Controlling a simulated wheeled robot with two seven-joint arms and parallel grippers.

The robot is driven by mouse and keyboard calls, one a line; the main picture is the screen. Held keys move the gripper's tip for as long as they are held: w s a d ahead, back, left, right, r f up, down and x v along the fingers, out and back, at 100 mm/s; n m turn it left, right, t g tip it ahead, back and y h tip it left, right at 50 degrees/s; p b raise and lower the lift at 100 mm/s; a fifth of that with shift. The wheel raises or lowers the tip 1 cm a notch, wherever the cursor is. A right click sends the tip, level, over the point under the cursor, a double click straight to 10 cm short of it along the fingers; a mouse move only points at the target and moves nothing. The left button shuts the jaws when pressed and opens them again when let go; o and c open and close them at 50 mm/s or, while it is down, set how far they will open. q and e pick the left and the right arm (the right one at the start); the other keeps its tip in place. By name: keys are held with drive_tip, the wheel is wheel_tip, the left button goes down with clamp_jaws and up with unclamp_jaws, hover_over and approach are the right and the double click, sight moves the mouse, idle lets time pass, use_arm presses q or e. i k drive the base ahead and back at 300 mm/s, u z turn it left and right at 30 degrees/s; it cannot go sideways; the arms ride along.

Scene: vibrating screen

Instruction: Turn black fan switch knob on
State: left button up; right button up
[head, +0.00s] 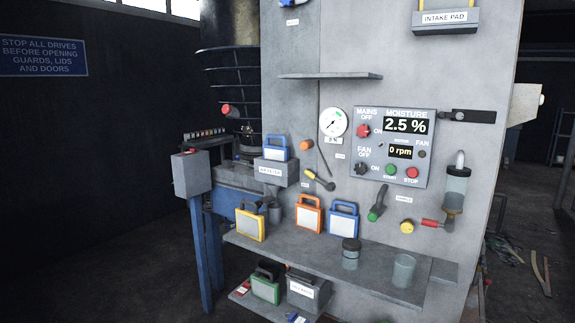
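The control panel (434,181) is on the grey upright wall, right of the middle. The small black fan switch knob (362,169) is at its lower left, below the label FAN OFF, with ON to its right. The knob is too small for me to tell which way it points. The display beside it (400,152) reads 0 rpm. Above the fan knob is a red mains knob (363,131). Neither of my grippers shows in the head view.
A green start button (391,170) and red stop button (411,172) are close right of the fan knob. A green-handled lever (377,203) sticks out below. A shelf (290,247) with jars and coloured cases juts out lower down. A black bar (472,116) is at right.

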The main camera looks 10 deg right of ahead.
sight(361, 169)
drive_tip(key=u, duration=0.25)
drive_tip(key=i, duration=1.1)
drive_tip(key=z, duration=0.15)
